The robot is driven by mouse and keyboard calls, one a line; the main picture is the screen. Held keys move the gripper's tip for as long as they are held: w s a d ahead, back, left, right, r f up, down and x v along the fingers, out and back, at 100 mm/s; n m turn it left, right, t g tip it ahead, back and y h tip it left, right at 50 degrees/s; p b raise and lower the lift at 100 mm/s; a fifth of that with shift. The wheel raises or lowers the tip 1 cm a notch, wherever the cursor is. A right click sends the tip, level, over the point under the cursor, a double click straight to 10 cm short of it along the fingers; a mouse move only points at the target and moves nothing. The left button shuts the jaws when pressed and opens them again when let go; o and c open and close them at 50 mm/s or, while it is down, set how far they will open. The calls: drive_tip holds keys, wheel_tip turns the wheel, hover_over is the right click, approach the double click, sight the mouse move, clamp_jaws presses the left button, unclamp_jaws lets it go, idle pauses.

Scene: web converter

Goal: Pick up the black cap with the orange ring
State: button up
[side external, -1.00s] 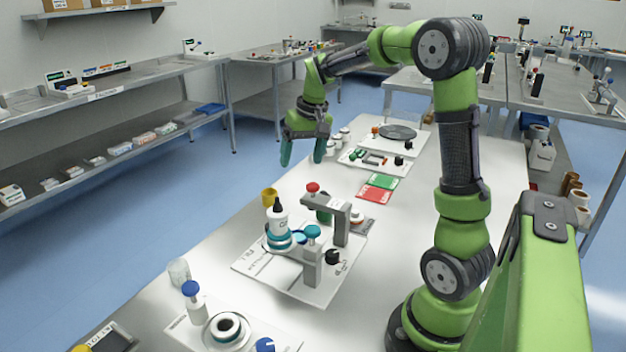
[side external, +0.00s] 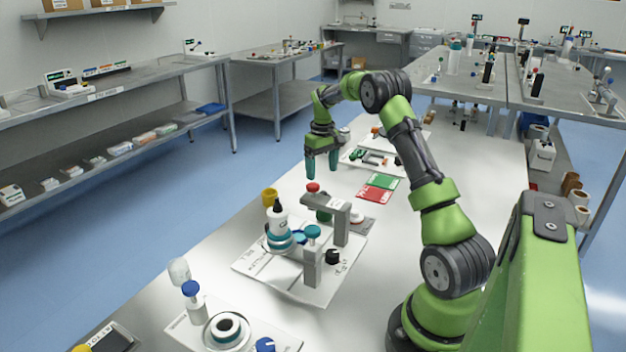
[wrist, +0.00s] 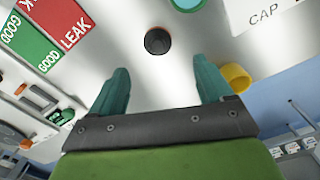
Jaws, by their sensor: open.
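A small round black cap (wrist: 157,41) lies on the white table in the wrist view, ahead of my fingertips and roughly centred between them. In the side view my gripper (side external: 322,172) points down above the table, behind the grey fixture.
A yellow cup (wrist: 236,77) stands just right of my right finger in the wrist view. Red and green cards (side external: 377,187) lie to the gripper's right in the side view. A grey fixture (side external: 342,218) with a red knob (side external: 313,187) stands in front.

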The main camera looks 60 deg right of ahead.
sight(323, 192)
drive_tip(key=f, duration=0.9)
drive_tip(key=shift+s+d, duration=0.1)
drive_tip(key=shift+s, duration=0.1)
drive_tip(key=shift+c, duration=0.5)
drive_tip(key=shift+r, duration=0.1)
drive_tip(key=c, duration=1)
